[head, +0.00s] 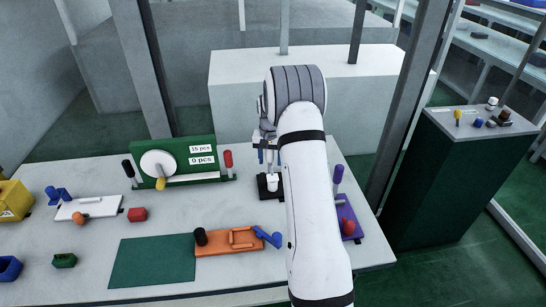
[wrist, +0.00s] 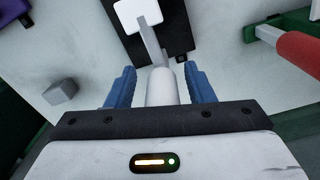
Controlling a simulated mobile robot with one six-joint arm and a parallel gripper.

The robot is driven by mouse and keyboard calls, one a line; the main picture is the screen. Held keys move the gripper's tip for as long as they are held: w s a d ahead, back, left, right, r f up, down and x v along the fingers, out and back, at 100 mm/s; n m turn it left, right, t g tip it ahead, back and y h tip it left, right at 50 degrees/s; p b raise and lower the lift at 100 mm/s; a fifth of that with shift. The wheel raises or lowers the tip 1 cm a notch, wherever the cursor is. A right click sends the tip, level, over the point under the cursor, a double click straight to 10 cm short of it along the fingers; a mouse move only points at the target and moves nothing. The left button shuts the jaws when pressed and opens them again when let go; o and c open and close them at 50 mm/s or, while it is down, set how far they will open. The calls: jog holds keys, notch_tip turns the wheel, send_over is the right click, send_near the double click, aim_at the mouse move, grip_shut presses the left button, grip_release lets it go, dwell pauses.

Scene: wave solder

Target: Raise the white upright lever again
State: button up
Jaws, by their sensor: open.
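The white lever stands on a black base (head: 264,192) near the back right of the table. In the wrist view, its white cylindrical handle (wrist: 161,88) lies between the blue fingers of my gripper (wrist: 160,90), with a visible gap on each side. A grey stem (wrist: 152,48) runs from the handle to a white block (wrist: 138,14) on the black base. In the head view, my gripper (head: 267,150) is just above the base, pointing down, and partly hides the lever. My gripper is open. The lever's exact tilt is hard to tell.
A green panel (head: 180,150) with a white dial and red and black handles stands to the left. A purple base (head: 346,218) with a purple lever is close on the right. An orange plate (head: 228,243) with a blue handle lies in front.

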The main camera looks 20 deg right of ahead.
jog(key=shift+c, duration=0.3)
grip_shut()
